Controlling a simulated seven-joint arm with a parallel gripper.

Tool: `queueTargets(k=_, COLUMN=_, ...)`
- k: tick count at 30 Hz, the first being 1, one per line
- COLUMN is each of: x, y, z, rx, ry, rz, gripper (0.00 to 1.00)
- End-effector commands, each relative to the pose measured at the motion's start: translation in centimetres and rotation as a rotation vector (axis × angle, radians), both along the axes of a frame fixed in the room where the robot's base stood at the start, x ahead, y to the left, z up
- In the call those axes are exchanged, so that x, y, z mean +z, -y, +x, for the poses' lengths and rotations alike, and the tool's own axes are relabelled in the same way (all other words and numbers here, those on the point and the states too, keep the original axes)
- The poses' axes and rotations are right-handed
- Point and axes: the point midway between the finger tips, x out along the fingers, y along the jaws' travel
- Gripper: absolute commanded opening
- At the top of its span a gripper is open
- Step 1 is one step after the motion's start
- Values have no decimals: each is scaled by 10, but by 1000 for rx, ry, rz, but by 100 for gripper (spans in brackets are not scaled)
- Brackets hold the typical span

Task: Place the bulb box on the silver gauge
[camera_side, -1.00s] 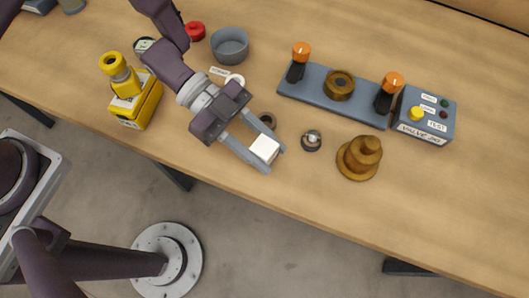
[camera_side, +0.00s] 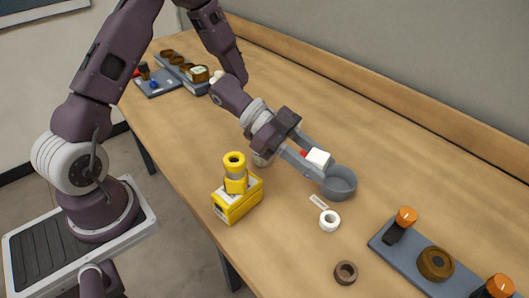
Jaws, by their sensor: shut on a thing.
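A small white box (camera_side: 319,158), which I take to be the bulb box, is between the fingertips of my gripper (camera_side: 318,164). My gripper is shut on it.
A yellow device (camera_side: 238,197) stands left of my gripper. A white ring (camera_side: 329,221), a brown ring (camera_side: 346,272) and a panel with orange knobs (camera_side: 406,245) lie nearer the camera. Trays (camera_side: 157,83) stand far back.

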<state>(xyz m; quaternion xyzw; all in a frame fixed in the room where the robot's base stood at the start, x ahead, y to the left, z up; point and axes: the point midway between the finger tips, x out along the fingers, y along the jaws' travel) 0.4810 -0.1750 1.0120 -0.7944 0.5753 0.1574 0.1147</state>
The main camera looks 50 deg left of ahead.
Motion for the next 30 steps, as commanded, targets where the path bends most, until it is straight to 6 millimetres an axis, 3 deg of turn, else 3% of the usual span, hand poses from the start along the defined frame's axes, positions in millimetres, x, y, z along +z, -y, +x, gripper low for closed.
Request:
queueTargets(k=1, x=4, y=-35, z=11, rx=87, ry=0, rz=0, gripper=0)
queueTargets(k=3, x=8, y=-79, z=20, rx=196, ry=1, rz=-1, gripper=0)
queueTargets(k=6, x=12, y=-131, z=23, rx=321, ry=1, rz=0, gripper=0)
queueTargets(k=10, x=16, y=-174, z=22, rx=428, ry=0, rz=1, gripper=0)
queueTargets(k=13, x=13, y=-188, z=20, rx=463, ry=-3, rz=-1, gripper=0)
queueTargets(k=15, x=-2, y=-190, z=19, rx=471, ry=-7, rz=-5, gripper=0)
queueTargets(k=25, x=-69, y=-189, z=19, rx=470, ry=-4, rz=-4, gripper=0)
queueTargets(k=30, x=-84, y=-190, z=20, rx=469, ry=-1, rz=0, gripper=0)
